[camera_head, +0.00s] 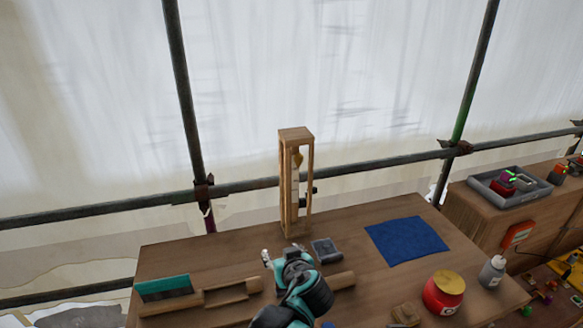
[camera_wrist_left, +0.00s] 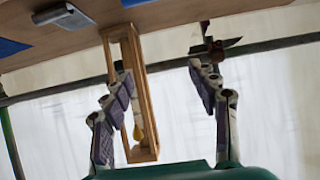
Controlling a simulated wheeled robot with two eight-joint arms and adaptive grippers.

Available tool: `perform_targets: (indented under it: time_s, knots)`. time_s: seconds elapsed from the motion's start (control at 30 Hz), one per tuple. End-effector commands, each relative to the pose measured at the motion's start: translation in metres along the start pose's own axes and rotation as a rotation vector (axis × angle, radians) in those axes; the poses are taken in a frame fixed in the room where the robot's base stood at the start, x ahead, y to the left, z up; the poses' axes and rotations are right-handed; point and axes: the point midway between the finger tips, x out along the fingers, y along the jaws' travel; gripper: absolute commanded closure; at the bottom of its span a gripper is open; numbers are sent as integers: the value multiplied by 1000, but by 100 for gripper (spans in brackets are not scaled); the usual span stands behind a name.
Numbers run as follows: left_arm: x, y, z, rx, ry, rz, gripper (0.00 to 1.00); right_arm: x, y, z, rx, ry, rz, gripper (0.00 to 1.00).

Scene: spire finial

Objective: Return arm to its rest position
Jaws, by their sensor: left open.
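My left gripper (camera_head: 284,254) is low over the workbench (camera_head: 370,280), in front of a tall, narrow wooden frame (camera_head: 307,190). Its jaws are apart and nothing shows between its fingers in the left wrist view (camera_wrist_left: 160,76). The frame stands upright on the bench and holds a pale upright piece with a yellow part (camera_head: 298,159). In the left wrist view the frame (camera_wrist_left: 148,95) appears upside down, behind the left finger; I cannot tell any contact. My right gripper is not in view.
A blue cloth (camera_head: 407,240), small grey block (camera_head: 326,250), red jar (camera_head: 442,295), grey bottle (camera_head: 492,271) and teal-and-wood pieces (camera_head: 164,288) lie on the bench. Scaffold poles (camera_head: 185,95) stand behind. A grey tray (camera_head: 508,185) sits on the bench at right.

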Motion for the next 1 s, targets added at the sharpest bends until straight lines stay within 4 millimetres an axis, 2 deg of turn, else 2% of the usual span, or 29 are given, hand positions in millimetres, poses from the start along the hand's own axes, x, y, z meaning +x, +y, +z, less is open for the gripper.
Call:
perform_targets:
  time_s: [0.07, 0.13, 0.23, 0.3, 0.4, 0.5, 0.7, 1.0]
  knots:
    - [-2, -15, 1, 10, -24, -8, 40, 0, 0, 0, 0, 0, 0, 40]
    - [-6, -38, 4, 31, -69, -17, 40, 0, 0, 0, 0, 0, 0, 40]
    - [-19, -83, 16, 72, -164, -18, 40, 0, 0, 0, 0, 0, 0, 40]
    - [-32, -114, 30, 102, -237, -3, 40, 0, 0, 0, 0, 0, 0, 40]
    - [-55, -151, 53, 138, -323, 41, 40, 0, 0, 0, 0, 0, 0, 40]
    - [-77, -175, 76, 166, -382, 99, 40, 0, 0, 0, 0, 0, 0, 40]
    - [-106, -193, 107, 197, -421, 201, 40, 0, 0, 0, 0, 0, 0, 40]
    - [-113, -195, 115, 210, -422, 236, 40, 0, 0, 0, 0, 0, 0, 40]
